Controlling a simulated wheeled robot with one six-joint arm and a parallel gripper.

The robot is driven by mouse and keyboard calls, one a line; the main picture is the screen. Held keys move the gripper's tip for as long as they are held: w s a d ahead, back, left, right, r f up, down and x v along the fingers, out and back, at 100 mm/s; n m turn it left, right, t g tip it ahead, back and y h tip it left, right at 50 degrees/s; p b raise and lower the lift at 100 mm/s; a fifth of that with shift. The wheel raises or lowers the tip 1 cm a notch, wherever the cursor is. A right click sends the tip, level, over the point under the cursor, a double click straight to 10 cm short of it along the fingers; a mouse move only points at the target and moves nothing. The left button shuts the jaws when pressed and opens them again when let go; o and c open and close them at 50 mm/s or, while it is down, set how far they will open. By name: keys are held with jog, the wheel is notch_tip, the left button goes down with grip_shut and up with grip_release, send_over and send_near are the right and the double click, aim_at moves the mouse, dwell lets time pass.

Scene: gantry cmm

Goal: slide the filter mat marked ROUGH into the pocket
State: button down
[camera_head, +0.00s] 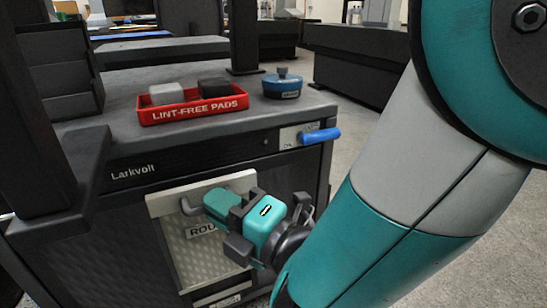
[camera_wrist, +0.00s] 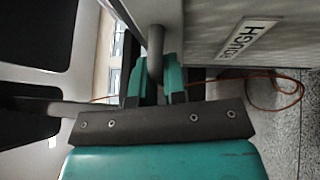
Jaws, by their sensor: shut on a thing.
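The filter mat (camera_head: 186,255) is a pale panel with a textured face and a label that reads ROUGH in the wrist view (camera_wrist: 208,30). In the head view my gripper hides the end of that label. My gripper (camera_head: 212,205) is shut on the mat's grey bent handle (camera_head: 187,207). In the wrist view the teal fingers (camera_wrist: 155,88) close around the handle (camera_wrist: 155,50). The mat stands upright at the front of the dark Larkvolt cabinet (camera_head: 110,215), by a pale frame (camera_head: 160,203). I cannot tell how far the mat sits in the pocket.
On the cabinet top are a red tray (camera_head: 150,118) marked LINT-FREE PADS, with a grey and a black block, and a round blue lidded container (camera_head: 282,86). A blue handle (camera_head: 320,137) juts out at the cabinet's right corner. Open floor (camera_head: 385,125) lies to the right.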

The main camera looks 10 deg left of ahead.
aim_at(217, 246)
jog(key=shift+w+a+f+p, duration=0.15)
jog(key=shift+w+a+p, duration=0.35)
jog(key=shift+w+p, duration=0.5)
jog(key=shift+w+a+f+p, duration=0.1)
jog(key=shift+w+a+p, duration=0.45)
jog(key=shift+p, duration=0.75)
jog(key=shift+w+a+f+p, duration=0.15)
jog(key=shift+w+a+p, duration=0.25)
jog(key=shift+w+p, duration=0.6)
jog(key=shift+s+d, duration=0.15)
jog(key=shift+s, duration=0.1)
jog(key=shift+f, duration=0.25)
jog(key=shift+f+b, duration=1.1)
jog(key=shift+b, duration=0.2)
jog(key=shift+f, duration=0.2)
jog(key=shift+f+b, duration=0.3)
jog(key=shift+f, duration=0.05)
